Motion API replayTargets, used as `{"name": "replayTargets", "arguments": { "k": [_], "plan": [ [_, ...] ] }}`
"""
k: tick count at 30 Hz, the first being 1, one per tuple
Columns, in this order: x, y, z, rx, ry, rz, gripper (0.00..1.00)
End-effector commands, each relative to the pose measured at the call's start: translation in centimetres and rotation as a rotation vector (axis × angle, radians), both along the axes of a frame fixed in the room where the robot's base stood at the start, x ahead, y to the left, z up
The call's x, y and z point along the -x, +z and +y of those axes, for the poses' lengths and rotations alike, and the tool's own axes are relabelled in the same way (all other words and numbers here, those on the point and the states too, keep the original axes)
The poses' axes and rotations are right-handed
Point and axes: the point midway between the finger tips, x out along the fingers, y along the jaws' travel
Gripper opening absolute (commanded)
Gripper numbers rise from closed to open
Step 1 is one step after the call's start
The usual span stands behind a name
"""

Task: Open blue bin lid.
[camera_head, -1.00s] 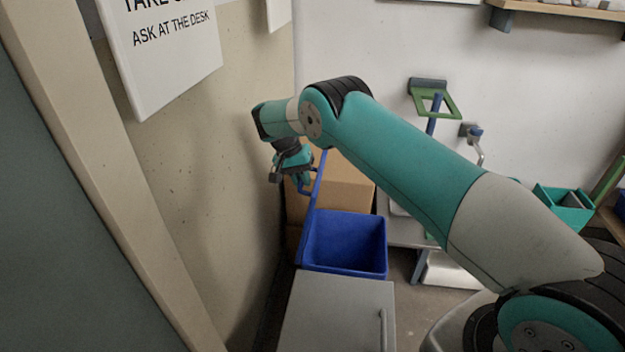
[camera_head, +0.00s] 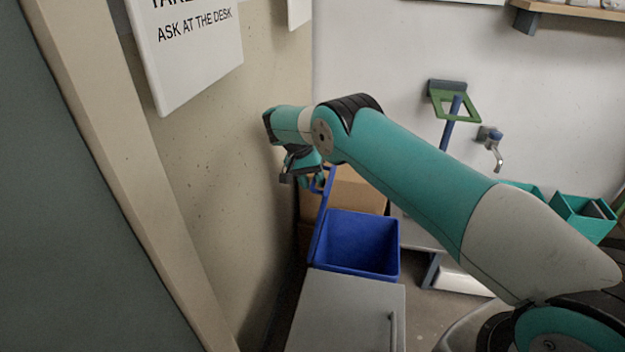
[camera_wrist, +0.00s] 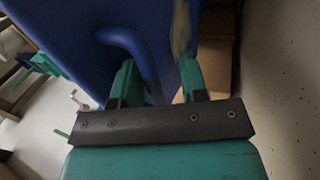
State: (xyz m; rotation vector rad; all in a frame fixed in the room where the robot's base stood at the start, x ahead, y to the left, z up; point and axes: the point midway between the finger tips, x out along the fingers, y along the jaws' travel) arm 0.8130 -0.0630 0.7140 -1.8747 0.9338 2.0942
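The blue bin (camera_head: 360,243) stands with its top uncovered, and its dark inside shows. Its blue lid (camera_head: 322,218) stands up steeply along the bin's left side, next to the wall. My gripper (camera_head: 318,182) is at the lid's upper end. In the wrist view, the two fingers of my gripper (camera_wrist: 158,82) are apart. The broad blue lid (camera_wrist: 75,30) fills the upper left there, and a curved blue handle (camera_wrist: 135,48) runs down toward the gap between the fingers. Whether either finger touches the lid or handle cannot be told.
A grey cabinet (camera_head: 345,310) stands in front of the bin. Cardboard boxes (camera_head: 358,190) are behind it. The beige wall (camera_head: 225,150) is close on the left. Teal bins (camera_head: 585,215) and a blue-and-green stand (camera_head: 450,115) are on the right.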

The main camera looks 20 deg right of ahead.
Motion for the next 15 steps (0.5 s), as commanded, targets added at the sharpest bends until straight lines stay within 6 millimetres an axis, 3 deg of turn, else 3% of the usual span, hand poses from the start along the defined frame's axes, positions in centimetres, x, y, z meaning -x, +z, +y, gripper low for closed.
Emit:
{"name": "replayTargets", "arguments": {
  "k": [8,11,15],
  "plan": [
    [-0.2,1.4,0.0,0.0,-0.003,-0.008,0.4],
    [-0.2,3.1,0.0,0.0,-0.003,-0.009,0.4],
    [-0.2,7.1,0.0,0.0,-0.003,-0.009,0.4]
  ]
}}
